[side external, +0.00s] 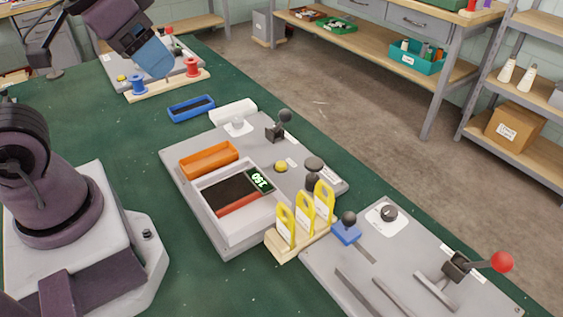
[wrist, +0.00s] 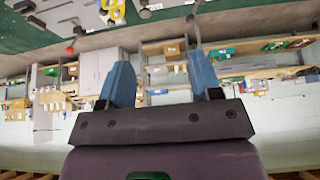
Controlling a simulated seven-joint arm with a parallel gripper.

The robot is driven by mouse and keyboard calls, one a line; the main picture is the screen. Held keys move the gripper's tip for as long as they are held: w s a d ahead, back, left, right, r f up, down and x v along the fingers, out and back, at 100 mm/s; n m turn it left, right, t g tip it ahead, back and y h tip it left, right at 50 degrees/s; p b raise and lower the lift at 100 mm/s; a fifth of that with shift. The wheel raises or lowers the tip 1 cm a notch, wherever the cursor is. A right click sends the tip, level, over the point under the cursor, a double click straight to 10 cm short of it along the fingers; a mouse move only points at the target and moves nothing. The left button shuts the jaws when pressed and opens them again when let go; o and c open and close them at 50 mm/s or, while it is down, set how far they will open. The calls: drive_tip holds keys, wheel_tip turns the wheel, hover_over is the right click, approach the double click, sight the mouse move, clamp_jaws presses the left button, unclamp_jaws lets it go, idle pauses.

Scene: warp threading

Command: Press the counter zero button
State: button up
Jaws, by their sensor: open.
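A digital counter display (side external: 260,180) with lit green digits is set at the right end of a dark, framed recess on the middle grey panel (side external: 180,160). A yellow button (side external: 280,166) and a dark grey round button (side external: 314,164) sit behind it on the same panel; I cannot tell which is the zero button. My gripper (side external: 153,60) is high at the upper left, well away from the counter, above the far board. In the wrist view its blue fingers (wrist: 158,62) stand apart with nothing between them.
An orange tray (side external: 209,160), a black-knobbed lever (side external: 283,118) and yellow upright tags (side external: 304,215) surround the display. A red-knobbed lever (side external: 501,262) stands on the near-right panel. Red (side external: 192,67) and blue spools (side external: 138,84) stand below my gripper.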

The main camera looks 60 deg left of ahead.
clamp_jaws()
idle(1.4)
